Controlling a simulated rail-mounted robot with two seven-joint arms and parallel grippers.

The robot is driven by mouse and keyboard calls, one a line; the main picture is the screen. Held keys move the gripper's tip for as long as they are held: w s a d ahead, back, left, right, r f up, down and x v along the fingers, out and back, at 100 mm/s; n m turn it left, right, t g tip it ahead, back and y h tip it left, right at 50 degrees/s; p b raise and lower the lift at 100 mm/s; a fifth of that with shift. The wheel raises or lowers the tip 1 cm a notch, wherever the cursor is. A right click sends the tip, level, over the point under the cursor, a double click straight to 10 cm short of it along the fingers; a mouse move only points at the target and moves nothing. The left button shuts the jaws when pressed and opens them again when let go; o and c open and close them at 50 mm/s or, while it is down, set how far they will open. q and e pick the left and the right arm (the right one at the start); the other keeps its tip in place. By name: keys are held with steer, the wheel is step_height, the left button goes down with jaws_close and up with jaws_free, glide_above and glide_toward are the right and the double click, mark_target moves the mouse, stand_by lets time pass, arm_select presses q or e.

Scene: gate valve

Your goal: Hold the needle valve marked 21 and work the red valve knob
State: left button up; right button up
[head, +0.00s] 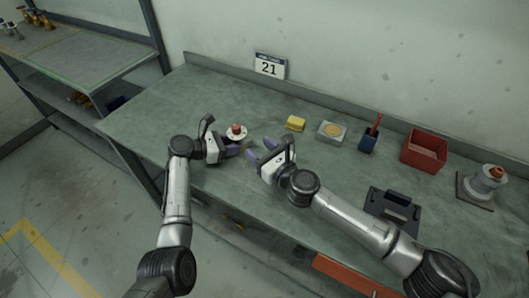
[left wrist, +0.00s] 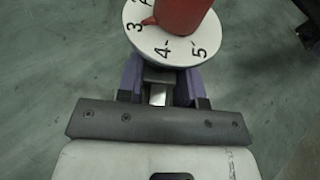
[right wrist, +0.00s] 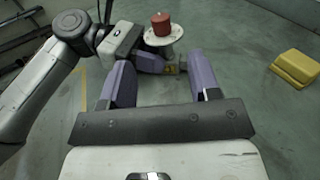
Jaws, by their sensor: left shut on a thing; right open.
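The needle valve has a red knob (head: 236,127) above a white numbered dial (left wrist: 160,45); it stands on the green workbench below the plate marked 21 (head: 269,66). In the left wrist view the digits 3, 4 and 5 show, and a small red pointer on the knob is near the 3. My left gripper (left wrist: 160,90) is shut on the valve's body just under the dial; the dial hides part of the body. My right gripper (right wrist: 160,85) is open and empty, to the right of the valve and apart from it, its fingers facing the knob (right wrist: 161,24).
Behind my right gripper lie a yellow block (head: 295,123) and a tin (head: 331,132). The bench left of the valve is clear.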

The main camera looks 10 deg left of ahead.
steer(key=shift+v, duration=0.85)
arm_select(q)
steer(key=o, duration=0.8)
